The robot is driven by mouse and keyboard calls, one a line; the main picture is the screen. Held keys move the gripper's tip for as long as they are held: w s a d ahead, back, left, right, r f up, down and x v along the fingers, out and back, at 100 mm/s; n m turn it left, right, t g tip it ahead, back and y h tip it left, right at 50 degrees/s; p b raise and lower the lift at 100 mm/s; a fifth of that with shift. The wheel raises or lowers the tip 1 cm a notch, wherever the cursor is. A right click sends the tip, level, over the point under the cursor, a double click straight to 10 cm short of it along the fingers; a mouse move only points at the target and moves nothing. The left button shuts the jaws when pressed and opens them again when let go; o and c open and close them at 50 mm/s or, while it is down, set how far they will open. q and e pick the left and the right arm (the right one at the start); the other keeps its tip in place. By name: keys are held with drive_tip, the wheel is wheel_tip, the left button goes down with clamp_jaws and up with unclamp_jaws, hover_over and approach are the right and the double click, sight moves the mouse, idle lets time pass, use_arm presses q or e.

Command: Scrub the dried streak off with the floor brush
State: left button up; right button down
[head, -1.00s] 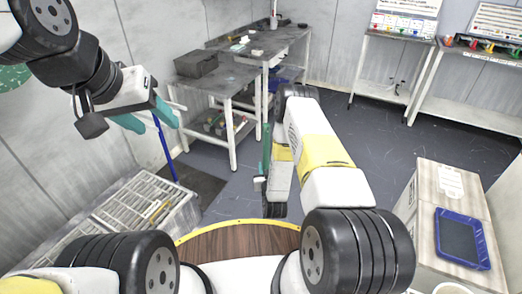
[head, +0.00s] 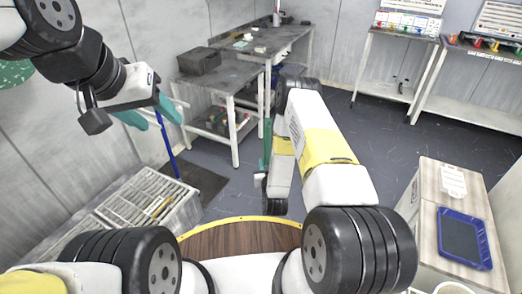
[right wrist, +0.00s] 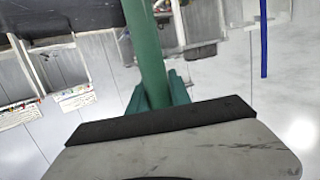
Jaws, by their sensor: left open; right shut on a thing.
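My right gripper (right wrist: 158,92) is shut on a green pole (right wrist: 146,45), which runs up and away between its fingers in the right wrist view. In the head view a green upright piece (head: 267,147) shows beside my right forearm; the right fingers are hidden there. No brush head can be made out. My left gripper (head: 148,116) is open and raised at the upper left, its teal fingers apart and empty. A blue pole (head: 166,148) stands behind and below it, and a blue pole also shows in the right wrist view (right wrist: 264,40). I cannot make out the dried streak.
A slatted crate (head: 150,197) stands at the left, beside a dark floor mat (head: 198,181). A grey workbench (head: 225,78) with a dark box (head: 199,60) stands behind. A cabinet with a blue tray (head: 464,238) is at the right. The dark floor (head: 365,135) at centre right is open.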

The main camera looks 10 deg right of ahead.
drive_tip(key=shift+r, duration=2.7)
